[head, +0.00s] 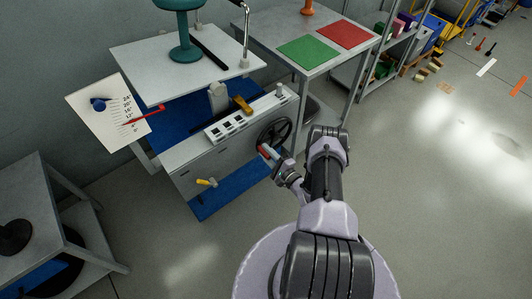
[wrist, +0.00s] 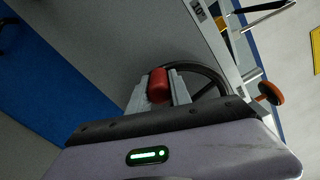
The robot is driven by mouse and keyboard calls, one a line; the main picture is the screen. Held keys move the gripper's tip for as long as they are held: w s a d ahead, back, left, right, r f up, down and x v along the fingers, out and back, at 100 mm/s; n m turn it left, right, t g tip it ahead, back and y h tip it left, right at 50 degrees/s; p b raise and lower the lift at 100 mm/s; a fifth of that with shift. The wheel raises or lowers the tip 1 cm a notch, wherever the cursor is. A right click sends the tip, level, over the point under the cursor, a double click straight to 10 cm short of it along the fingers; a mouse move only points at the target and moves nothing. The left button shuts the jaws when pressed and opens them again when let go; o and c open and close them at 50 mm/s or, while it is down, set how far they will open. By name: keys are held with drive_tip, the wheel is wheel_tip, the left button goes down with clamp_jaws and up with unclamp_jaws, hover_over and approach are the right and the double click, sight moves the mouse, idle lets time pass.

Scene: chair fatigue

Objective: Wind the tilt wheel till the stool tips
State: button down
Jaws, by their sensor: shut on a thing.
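The tilt wheel (head: 273,134) is a dark spoked handwheel on the front of the test bench, and part of its rim shows in the wrist view (wrist: 213,76). My gripper (head: 266,151) is at the wheel's lower left. In the wrist view my gripper (wrist: 159,90) is shut on the wheel's red handle (wrist: 159,84), with a finger on each side. The teal stool (head: 185,35) stands upright on the white platform (head: 140,55), its top cut off by the picture edge. A scale board (head: 100,110) with a red pointer (head: 146,117) hangs at the platform's left.
A yellow lever (head: 206,182) sticks out low on the bench front (head: 215,160). A table with a green mat (head: 302,52) and a red mat (head: 346,35) stands behind right. A grey table (head: 40,225) is at lower left. The floor at right is mostly clear.

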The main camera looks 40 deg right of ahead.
idle(0.3)
drive_tip(key=c, duration=1.2)
unclamp_jaws()
drive_tip(key=s+p, duration=0.1)
drive_tip(key=s, duration=0.4)
drive_tip(key=s+p, duration=0.1)
drive_tip(key=s, duration=0.5)
drive_tip(key=s+p, duration=0.1)
drive_tip(key=s, duration=0.5)
drive_tip(key=shift+s+d, duration=0.2)
drive_tip(key=shift+d, duration=0.1)
